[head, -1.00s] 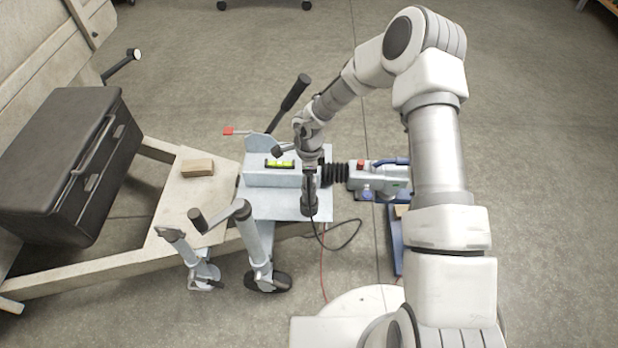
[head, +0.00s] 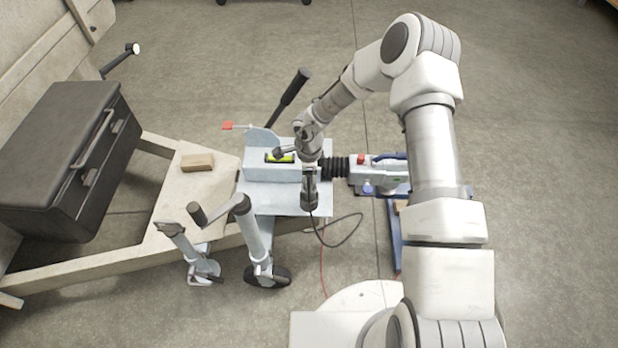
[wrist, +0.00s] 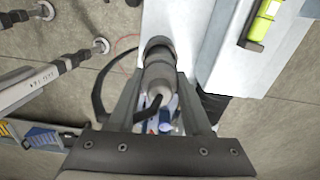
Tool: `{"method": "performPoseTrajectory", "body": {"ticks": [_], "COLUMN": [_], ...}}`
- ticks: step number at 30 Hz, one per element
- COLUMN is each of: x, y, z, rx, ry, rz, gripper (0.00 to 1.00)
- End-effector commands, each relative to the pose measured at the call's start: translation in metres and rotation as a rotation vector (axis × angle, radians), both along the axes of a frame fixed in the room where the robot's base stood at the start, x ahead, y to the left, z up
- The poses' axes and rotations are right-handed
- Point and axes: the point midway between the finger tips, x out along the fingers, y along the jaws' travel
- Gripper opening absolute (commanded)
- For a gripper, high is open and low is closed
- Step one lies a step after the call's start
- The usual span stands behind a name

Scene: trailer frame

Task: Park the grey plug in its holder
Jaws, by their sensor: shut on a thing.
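My gripper (head: 309,183) is above the right part of the pale blue metal plate of the trailer frame. In the wrist view my gripper (wrist: 160,100) is shut on the grey plug (wrist: 158,78), with one finger on each side. The plug's far end meets a dark round collar (wrist: 158,45); I cannot tell whether this is part of the plug or the holder. In the head view the dark lower end of the plug (head: 309,202) shows under the gripper. A black cable (head: 345,236) loops beside it. I cannot clearly make out the holder.
A yellow-green level (head: 281,158) lies on the raised block left of the gripper. A lever with a black grip (head: 289,96) rises behind. The coupling with black bellows (head: 334,167) is to the right. The jockey wheel post (head: 256,230) and a clamp stand in front left.

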Motion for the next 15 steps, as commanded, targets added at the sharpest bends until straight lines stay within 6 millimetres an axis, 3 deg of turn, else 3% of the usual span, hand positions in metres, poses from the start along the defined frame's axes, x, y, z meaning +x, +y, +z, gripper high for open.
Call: {"method": "performPoseTrajectory", "body": {"ticks": [14,15], "x": [0.000,0.000], "y": [0.000,0.000], "z": [-0.015,-0.014], "rx": [0.001,0.001], "ry": [0.000,-0.001], "rz": [0.001,0.001], "gripper": [0.00,0.56]}}
